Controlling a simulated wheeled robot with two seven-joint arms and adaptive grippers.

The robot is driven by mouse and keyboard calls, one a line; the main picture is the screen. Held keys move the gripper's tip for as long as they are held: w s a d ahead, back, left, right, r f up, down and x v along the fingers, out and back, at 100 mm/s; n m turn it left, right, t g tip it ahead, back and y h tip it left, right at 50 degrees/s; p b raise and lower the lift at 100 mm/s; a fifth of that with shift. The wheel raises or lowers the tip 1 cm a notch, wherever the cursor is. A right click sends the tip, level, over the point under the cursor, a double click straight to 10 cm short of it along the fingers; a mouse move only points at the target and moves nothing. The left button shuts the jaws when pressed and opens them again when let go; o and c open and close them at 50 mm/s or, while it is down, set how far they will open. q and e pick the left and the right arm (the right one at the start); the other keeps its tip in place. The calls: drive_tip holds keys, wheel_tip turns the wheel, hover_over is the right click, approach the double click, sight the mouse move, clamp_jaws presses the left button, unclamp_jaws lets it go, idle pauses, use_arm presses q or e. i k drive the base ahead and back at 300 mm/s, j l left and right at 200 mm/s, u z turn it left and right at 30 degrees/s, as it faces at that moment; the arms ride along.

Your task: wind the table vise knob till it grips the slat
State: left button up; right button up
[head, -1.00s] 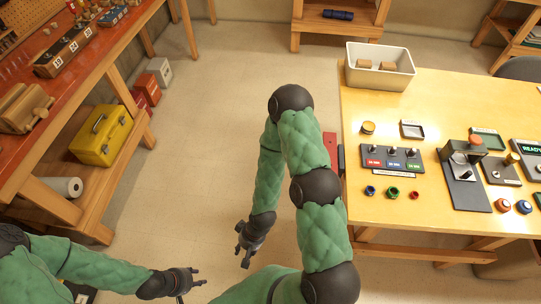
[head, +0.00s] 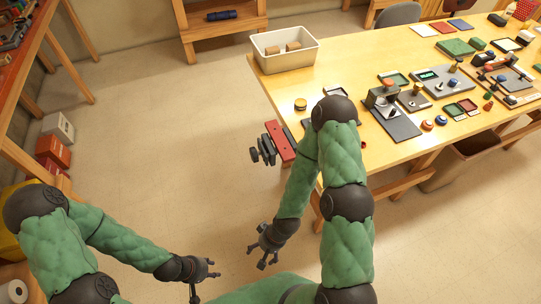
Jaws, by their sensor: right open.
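The table vise (head: 281,142) is a red block on the left edge of the yellow-topped table. Its black knob (head: 262,151) sticks out on the left, clear of the table. I cannot make out the slat for certain. My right gripper (head: 264,256) is open and empty, hanging over the floor below the vise and apart from it. My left gripper (head: 207,279) is open and empty, further left and lower, also over the floor. My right arm covers part of the table edge right of the vise.
On the yellow table (head: 350,70) stand a cream bin (head: 284,58) with blocks, a brass-coloured round (head: 300,104), a grey press-like device (head: 385,100) and several small trays. A red-topped bench (head: 22,62) stands at the left. The floor (head: 160,130) between is clear.

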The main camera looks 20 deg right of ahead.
sight(255, 154)
drive_tip(key=z, duration=0.75)
drive_tip(key=i+j+z, duration=0.1)
drive_tip(key=j+z, duration=0.4)
drive_tip(key=i+j+z, duration=0.1)
drive_tip(key=j+z, duration=0.2)
drive_tip(key=z, duration=0.15)
drive_tip(key=j+z, duration=0.5)
drive_tip(key=l, duration=0.1)
